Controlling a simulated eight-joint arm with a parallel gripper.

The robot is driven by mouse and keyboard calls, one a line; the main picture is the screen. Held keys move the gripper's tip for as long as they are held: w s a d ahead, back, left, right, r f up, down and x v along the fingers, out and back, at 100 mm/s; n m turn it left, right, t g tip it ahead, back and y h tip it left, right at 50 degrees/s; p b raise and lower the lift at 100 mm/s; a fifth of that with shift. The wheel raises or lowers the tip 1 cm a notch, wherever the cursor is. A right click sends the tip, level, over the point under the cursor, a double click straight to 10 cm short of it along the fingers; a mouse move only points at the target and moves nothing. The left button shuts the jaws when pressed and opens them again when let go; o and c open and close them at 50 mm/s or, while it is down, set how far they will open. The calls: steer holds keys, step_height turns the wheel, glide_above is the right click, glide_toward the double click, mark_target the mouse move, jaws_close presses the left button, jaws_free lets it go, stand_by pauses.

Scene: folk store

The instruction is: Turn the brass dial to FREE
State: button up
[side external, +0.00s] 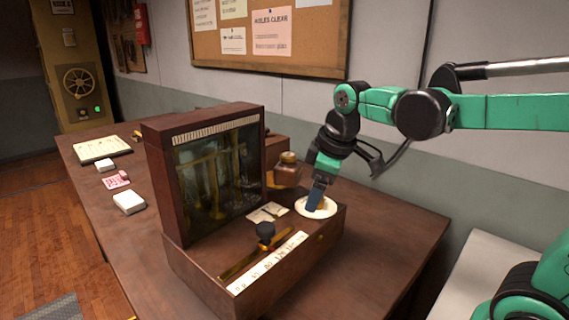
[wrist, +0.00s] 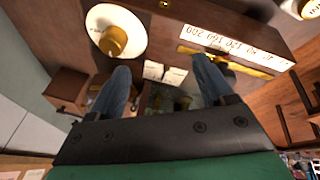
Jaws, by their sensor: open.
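The brass dial (wrist: 113,41) is a round knob on a white disc (wrist: 100,17) near the top left of the wrist view. In the side view the disc (side external: 327,208) lies on the wooden base of the glass-fronted case, and my gripper hides the knob. Any lettering on the disc is too small to read. My gripper (wrist: 162,69) is open, with its two blue fingers wide apart and no dial between them. The left fingertip sits just below the disc's edge in the wrist view. In the side view my gripper (side external: 317,196) overlaps the disc; contact cannot be told.
The glass-fronted case (side external: 155,190) rises beside the disc. A brass bar with a black knob (side external: 265,229) and a numbered strip (side external: 268,264) lie on the base. A brown knobbed object (side external: 288,172) stands close to my gripper. White blocks (side external: 129,202) lie on the far table.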

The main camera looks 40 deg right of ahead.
steer(key=w+d+n+g, duration=0.1)
steer(key=d+n, duration=0.1)
steer(key=w+d+n+g, duration=0.1)
steer(key=w+d+n, duration=0.1)
steer(key=w+d+n+g, duration=0.1)
steer(key=d+n, duration=0.1)
steer(key=shift+w, duration=0.3)
steer(key=shift+w+d+f+g, duration=0.1)
steer(key=shift+d+f+g, duration=0.15)
steer(key=shift+f, duration=2.6)
jaws_close()
